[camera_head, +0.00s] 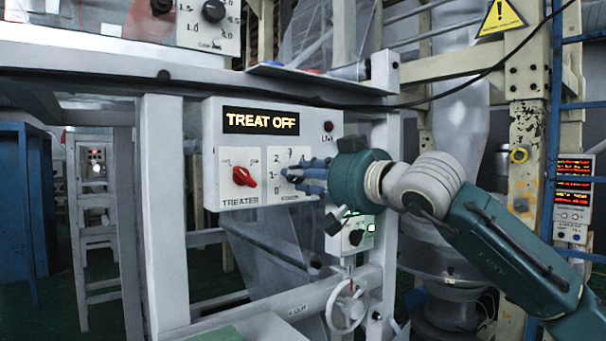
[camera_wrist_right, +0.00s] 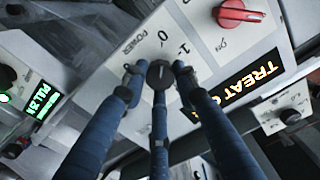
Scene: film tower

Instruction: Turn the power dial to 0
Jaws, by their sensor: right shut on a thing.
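A white control panel (camera_head: 212,140) carries a lit "TREAT OFF" display (camera_head: 261,121). Below it are the red treater knob (camera_head: 244,176) and a power scale with 2, 1 and 0 printed top to bottom. The power dial (camera_wrist_right: 160,75) is a small dark round knob between my fingers in the right wrist view. My right gripper (camera_head: 296,174) is at the panel with its blue fingers shut around the dial. Its fingers hide most of the dial in the head view. The dial's exact pointer setting is hard to tell. My left gripper is not in view.
A small box with a green light (camera_head: 352,236) hangs just below my right wrist. A handwheel (camera_head: 347,306) stands lower down. A black cable (camera_head: 400,106) runs across above the panel. A yellow-cream post (camera_head: 527,150) stands at right.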

